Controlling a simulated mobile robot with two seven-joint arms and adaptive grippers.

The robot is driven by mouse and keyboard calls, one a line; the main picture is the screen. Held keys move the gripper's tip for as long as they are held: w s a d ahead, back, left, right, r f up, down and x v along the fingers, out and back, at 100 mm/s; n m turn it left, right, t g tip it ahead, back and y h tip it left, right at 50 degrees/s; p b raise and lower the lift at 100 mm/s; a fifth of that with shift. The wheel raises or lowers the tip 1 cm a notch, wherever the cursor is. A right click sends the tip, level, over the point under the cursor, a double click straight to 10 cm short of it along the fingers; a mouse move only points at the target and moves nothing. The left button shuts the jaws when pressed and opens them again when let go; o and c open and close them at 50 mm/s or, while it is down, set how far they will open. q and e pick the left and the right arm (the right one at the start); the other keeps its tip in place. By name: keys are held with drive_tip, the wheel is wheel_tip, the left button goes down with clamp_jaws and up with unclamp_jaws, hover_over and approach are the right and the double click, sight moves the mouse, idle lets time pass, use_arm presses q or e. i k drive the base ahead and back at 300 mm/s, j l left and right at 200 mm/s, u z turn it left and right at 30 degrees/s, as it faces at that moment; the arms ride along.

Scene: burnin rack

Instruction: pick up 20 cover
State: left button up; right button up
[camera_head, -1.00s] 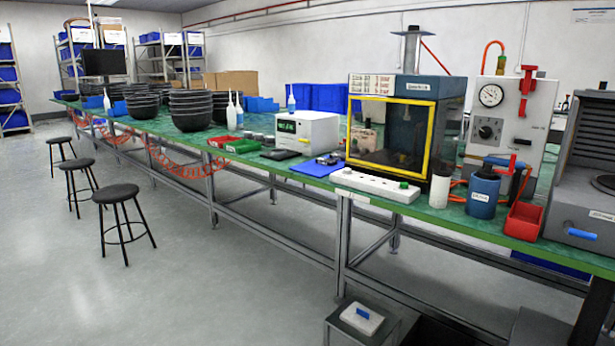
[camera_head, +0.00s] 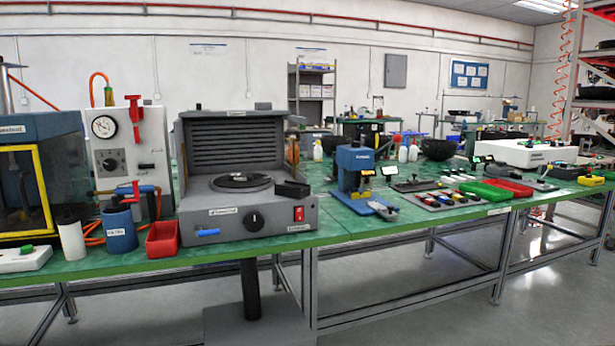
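I cannot tell which thing is the 20 cover; nothing in view is readably marked so. A white unit (camera_head: 527,153) with a flat top stands farther right on the bench. Neither of my grippers is in view.
Left are a yellow-framed chamber (camera_head: 45,185), a gauge unit (camera_head: 110,153), a blue canister (camera_head: 119,229) and a red bin (camera_head: 162,239). A blue press (camera_head: 355,170), green tray (camera_head: 486,191) and red tray (camera_head: 508,187) lie right. Floor before the bench's right part is clear.

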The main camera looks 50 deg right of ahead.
sight(233, 177)
drive_tip(key=z, duration=1.25)
drive_tip(key=l+u, duration=0.4)
drive_tip(key=l, duration=0.7)
drive_tip(key=i, duration=0.05)
